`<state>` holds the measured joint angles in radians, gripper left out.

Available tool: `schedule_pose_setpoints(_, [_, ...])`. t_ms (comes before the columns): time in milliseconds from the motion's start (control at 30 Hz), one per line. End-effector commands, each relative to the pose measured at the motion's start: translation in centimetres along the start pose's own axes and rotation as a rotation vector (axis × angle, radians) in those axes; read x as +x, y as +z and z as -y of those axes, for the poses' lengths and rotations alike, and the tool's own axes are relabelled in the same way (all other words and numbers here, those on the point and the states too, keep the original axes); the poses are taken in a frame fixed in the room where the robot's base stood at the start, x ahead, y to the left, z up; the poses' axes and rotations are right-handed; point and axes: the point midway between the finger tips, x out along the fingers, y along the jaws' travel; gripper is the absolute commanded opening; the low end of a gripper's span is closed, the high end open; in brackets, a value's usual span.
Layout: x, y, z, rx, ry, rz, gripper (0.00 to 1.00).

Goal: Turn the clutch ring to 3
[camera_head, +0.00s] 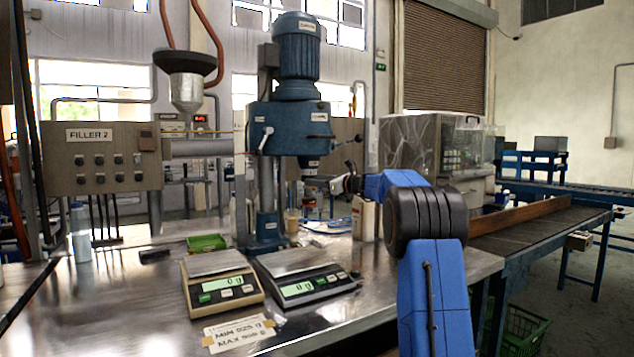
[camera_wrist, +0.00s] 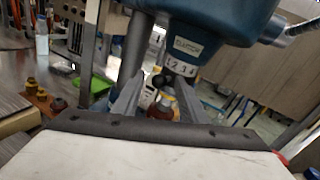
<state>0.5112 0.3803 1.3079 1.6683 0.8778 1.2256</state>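The clutch ring (camera_wrist: 181,67) is a pale band with numerals under the CLUTCH label (camera_wrist: 187,46) on the blue machine head. In the head view the ring area (camera_head: 311,164) is small, at the lower end of the blue machine (camera_head: 290,127). My gripper (camera_wrist: 161,88) has its two grey fingers spread apart, with nothing held between them. The ring shows just above the fingertips, close to the right one; I see no contact. Which numeral is selected cannot be told. In the head view my gripper (camera_head: 342,184) is dark, just right of the machine's spindle.
Two scales (camera_head: 218,284) (camera_head: 302,275) stand on the metal table. A green tray (camera_head: 206,243) lies left of the machine. A white bottle (camera_head: 363,218) stands near my arm.

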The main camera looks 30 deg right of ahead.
Motion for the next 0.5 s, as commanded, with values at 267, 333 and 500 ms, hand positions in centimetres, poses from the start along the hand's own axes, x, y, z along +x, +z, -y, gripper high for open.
schedule_pose_setpoints(267, [-0.01,0.01,-0.01,0.000,0.000,0.000,0.10])
schedule_pose_setpoints(333, [-0.02,0.02,-0.01,0.000,0.000,0.000,0.00])
schedule_pose_setpoints(500, [-0.01,0.02,0.00,0.000,0.003,0.001,0.00])
